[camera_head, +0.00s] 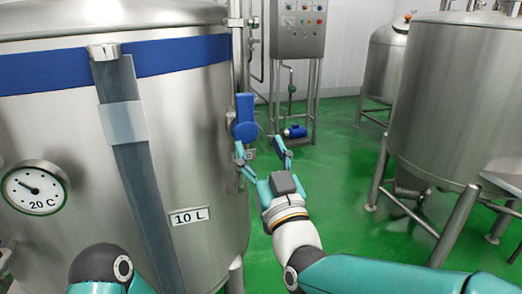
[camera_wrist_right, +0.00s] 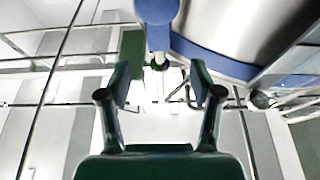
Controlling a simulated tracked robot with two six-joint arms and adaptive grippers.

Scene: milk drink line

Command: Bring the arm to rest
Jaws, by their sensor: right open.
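My right gripper (camera_head: 260,150) is open and empty, held out beside the right edge of the large steel tank (camera_head: 190,130). Its two fingers spread apart just below a blue valve handle (camera_head: 243,118) on the tank's side. In the right wrist view the open fingers (camera_wrist_right: 160,82) frame the lower end of the blue handle (camera_wrist_right: 157,28), with nothing gripped between them. I cannot tell whether a finger touches the handle. My left arm shows only in part at the bottom left; its gripper is out of view.
The tank carries a dial gauge (camera_head: 35,187) reading near "20 C", a "10 L" label (camera_head: 189,216) and a vertical level strip (camera_head: 145,180). A control box (camera_head: 299,30) stands behind, with a blue pump (camera_head: 295,131) below. Another tank (camera_head: 445,100) on legs stands right. Green floor (camera_head: 335,190) between is clear.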

